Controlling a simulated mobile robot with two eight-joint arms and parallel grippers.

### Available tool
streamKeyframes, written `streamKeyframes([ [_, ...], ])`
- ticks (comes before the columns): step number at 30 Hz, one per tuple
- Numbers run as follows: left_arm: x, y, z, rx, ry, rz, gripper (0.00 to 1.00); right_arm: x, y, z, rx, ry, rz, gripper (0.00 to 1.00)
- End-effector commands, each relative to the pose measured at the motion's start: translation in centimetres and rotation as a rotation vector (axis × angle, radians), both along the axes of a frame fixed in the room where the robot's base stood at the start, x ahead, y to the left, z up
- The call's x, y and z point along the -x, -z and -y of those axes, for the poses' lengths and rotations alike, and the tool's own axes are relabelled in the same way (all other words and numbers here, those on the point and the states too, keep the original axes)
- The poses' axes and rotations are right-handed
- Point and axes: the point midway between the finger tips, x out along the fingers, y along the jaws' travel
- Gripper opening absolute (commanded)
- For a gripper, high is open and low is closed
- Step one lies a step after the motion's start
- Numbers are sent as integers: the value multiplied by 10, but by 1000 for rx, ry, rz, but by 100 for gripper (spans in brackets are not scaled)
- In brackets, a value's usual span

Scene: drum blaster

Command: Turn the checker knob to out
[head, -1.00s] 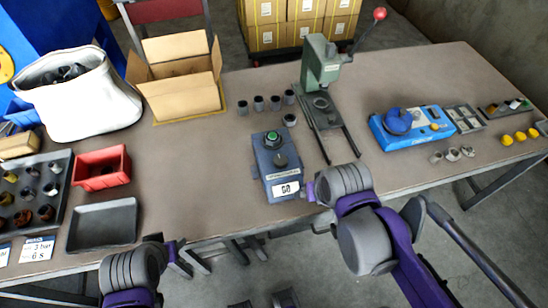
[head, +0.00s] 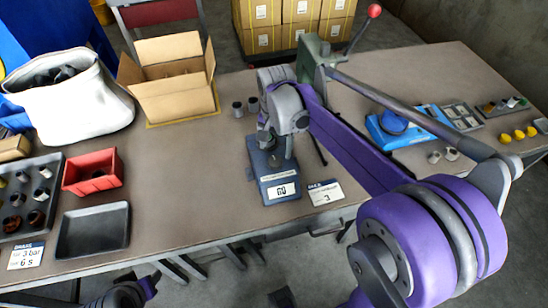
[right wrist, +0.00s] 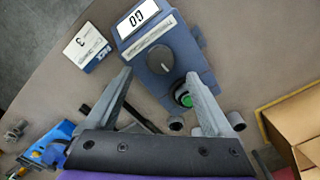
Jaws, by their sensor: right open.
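The checker is a blue box (head: 280,188) on the table near its front edge. In the right wrist view the checker (right wrist: 180,75) shows its dark round knob (right wrist: 160,59), with a small light mark near its rim, a green button (right wrist: 183,97) and a white display (right wrist: 137,18). I cannot tell which setting the knob points to. My right gripper (right wrist: 160,75) is open over the box, a finger on either side of the knob and button, apart from the knob. In the head view the right gripper (head: 275,142) hides much of the box's top.
A white card (head: 325,193) lies right of the checker. A green press (head: 318,52) stands behind it, partly hidden by my right arm. A blue device (head: 392,128) is to the right.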

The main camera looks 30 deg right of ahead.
Motion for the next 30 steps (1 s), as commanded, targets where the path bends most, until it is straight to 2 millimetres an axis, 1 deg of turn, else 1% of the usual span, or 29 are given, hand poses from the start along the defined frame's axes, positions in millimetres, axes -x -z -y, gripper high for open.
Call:
streamKeyframes([
  [1, 0, 2, 0, 0, 0, -1, 50, 0, 12, 0, 0, -1, 0, 86],
  [3, 1, 3, 0, 0, 0, -1, 50, 0, 25, 0, 0, -1, 0, 86],
  [6, 1, 4, 0, 0, 0, -2, 50, 0, 40, 0, 0, -1, 0, 86],
  [9, 1, 5, 0, 0, 0, -2, 50, 0, 50, 0, 0, -2, 0, 86],
  [14, 1, 6, 0, 0, 0, -2, 50, 0, 58, 0, -1, -2, 1, 86],
  [21, 1, 6, 0, 0, 0, -2, 50, 0, 58, 0, 0, -2, 1, 86],
  [23, 1, 6, 0, 0, 0, -2, 50, 0, 58, 0, 0, -2, 1, 77],
  [24, 1, 6, 0, 0, 0, -2, 50, 0, 58, 0, 0, -2, 1, 70],
  [26, 1, 6, 0, 0, 0, -2, 50, 0, 58, 0, 0, -2, 1, 59],
  [30, 1, 6, 0, 0, 0, -2, 50, 0, 58, 0, 0, -2, 1, 34],
])
